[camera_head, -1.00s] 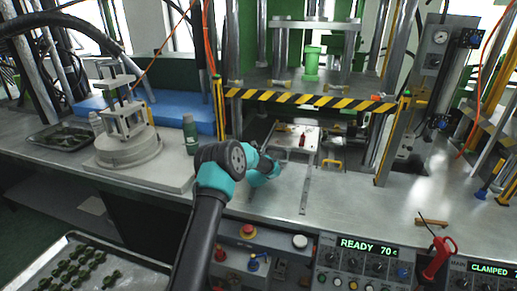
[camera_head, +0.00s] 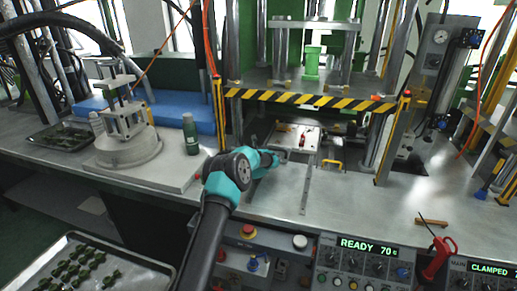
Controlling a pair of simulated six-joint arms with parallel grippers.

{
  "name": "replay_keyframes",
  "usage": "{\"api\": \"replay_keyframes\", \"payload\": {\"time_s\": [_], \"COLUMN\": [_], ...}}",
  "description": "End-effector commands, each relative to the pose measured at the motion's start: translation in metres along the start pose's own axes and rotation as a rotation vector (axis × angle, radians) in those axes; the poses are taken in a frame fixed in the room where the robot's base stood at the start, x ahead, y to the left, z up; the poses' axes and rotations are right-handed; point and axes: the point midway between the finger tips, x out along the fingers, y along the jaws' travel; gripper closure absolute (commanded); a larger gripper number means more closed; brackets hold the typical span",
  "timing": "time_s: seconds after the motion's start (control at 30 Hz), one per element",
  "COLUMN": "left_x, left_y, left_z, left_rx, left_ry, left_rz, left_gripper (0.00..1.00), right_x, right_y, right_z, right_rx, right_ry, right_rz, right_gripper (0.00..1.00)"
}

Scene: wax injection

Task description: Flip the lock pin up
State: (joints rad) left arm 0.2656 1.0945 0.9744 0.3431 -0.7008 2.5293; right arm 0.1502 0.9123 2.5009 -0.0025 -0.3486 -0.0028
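My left gripper (camera_head: 285,155) reaches in from the lower left, at the near left corner of a metal mold plate (camera_head: 308,139) under the press. The fingers are small and dark, and I cannot tell whether they are open or shut. A small red part (camera_head: 303,140) stands on the plate; it may be the lock pin, but it is too small to tell. A yellow handle (camera_head: 332,163) is at the plate's right front. My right gripper is not in view.
A yellow-black striped bar (camera_head: 310,100) crosses above the plate, with posts on both sides. A green bottle (camera_head: 190,134) and a round clamp fixture (camera_head: 128,140) stand at left. Control panels line the front edge. The steel table (camera_head: 345,195) in front of the press is mostly clear.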

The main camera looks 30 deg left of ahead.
Motion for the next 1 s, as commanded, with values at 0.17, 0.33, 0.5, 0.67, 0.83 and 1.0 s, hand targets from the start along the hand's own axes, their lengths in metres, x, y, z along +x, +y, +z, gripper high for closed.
{"api": "replay_keyframes", "payload": {"time_s": [0.17,0.33,0.5,0.67,0.83,1.0], "left_x": [0.000,0.000,0.000,0.000,0.000,0.000], "left_y": [0.000,0.000,0.000,0.000,0.000,0.000], "left_z": [0.000,0.000,0.000,0.007,0.025,0.028], "left_rx": [0.000,0.000,0.000,-0.001,-0.001,0.000], "left_ry": [0.000,0.000,0.000,-0.002,-0.002,-0.003], "left_rz": [0.000,0.000,0.000,0.000,0.001,0.001], "left_gripper": [0.80,0.96,1.00,1.00,1.00,1.00], "right_x": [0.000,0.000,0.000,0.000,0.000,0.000], "right_y": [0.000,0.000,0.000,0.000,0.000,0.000], "right_z": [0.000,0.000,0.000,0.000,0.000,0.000], "right_rx": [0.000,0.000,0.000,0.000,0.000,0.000], "right_ry": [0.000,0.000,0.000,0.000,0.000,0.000], "right_rz": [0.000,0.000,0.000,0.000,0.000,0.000], "right_gripper": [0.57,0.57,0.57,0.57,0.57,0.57]}}
